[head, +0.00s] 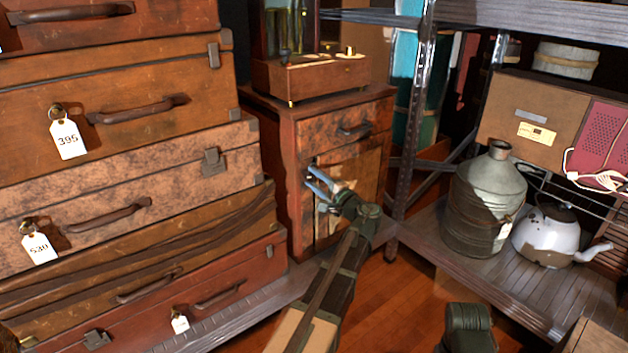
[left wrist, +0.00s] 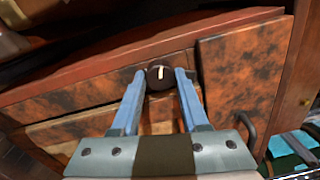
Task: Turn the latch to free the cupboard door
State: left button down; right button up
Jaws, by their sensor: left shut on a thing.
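The small wooden cupboard (head: 287,140) stands between the suitcases and the metal shelf, with a drawer (head: 348,132) above its door (head: 365,178). The door looks closed. In the left wrist view the latch (left wrist: 160,74) is a round dark knob with a pale mark that runs nearly upright in the picture. My left gripper (head: 313,179) is at the left edge of the door. Its blue fingers lie on either side of the knob and are shut on it, as the left wrist view (left wrist: 160,84) shows. My right gripper is out of view.
Stacked suitcases (head: 120,185) stand close at the left. A wooden box-like device (head: 315,78) sits on the cupboard. At the right, a metal shelf (head: 520,285) holds a milk can (head: 488,190) and a white kettle (head: 548,240). Some wooden floor (head: 395,305) before the cupboard is clear.

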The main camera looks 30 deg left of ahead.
pick_arm(q)
jog(key=shift+n, duration=1.9)
jog(key=shift+s+n, duration=0.1)
jog(key=shift+n, duration=0.2)
jog(key=c, duration=0.7)
grip_release()
jog(key=shift+d, duration=0.1)
jog(key=v, duration=1.3)
jog(key=shift+d, duration=0.35)
